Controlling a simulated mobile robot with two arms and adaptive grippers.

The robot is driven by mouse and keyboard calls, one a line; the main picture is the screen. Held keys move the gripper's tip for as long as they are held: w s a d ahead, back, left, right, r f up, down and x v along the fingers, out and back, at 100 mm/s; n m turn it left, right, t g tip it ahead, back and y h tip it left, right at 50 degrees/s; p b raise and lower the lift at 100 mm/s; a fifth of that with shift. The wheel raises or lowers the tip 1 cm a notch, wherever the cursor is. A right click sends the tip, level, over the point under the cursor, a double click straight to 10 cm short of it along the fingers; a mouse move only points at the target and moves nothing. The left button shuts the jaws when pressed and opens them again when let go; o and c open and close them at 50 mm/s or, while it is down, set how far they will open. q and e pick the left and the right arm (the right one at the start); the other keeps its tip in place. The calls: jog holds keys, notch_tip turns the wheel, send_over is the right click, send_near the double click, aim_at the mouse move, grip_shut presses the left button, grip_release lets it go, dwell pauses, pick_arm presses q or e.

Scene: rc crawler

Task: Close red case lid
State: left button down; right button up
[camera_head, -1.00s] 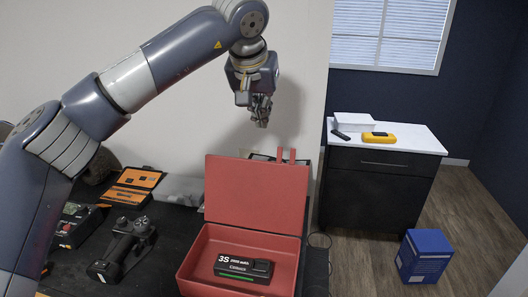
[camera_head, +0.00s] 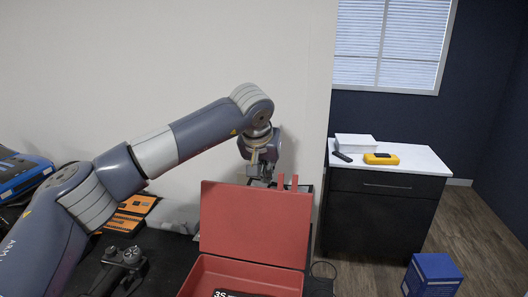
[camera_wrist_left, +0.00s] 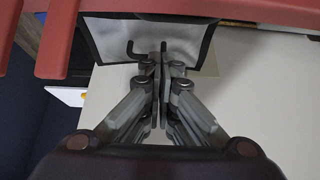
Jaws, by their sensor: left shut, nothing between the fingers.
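The red case (camera_head: 245,275) sits on the dark table with its lid (camera_head: 255,222) standing open, upright at the back. A black battery pack (camera_head: 237,293) lies inside the case, cut off by the bottom edge of the head view. My left gripper (camera_head: 262,180) is behind the lid's top edge, with its fingertips partly hidden by the lid. In the left wrist view the fingers (camera_wrist_left: 158,62) are shut together with nothing between them, close to a red edge of the lid (camera_wrist_left: 230,10). My right gripper is not in view.
A black controller (camera_head: 122,262) and an orange tool case (camera_head: 130,213) lie left of the red case. A blue item (camera_head: 20,175) is at far left. A cabinet (camera_head: 380,205) with a yellow device (camera_head: 381,159) stands right. A blue box (camera_head: 432,277) is on the floor.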

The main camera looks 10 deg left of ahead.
pick_arm(q)
jog(key=shift+w+f+p, duration=0.2)
jog(key=shift+f+p, duration=0.1)
jog(key=shift+f, duration=0.05)
jog(key=s+p, duration=0.1)
jog(key=s, duration=0.2)
jog(key=shift+s+a+r+p, duration=0.1)
jog(key=shift+s+p, duration=0.2)
jog(key=shift+s, duration=0.05)
jog(key=shift+w, duration=0.1)
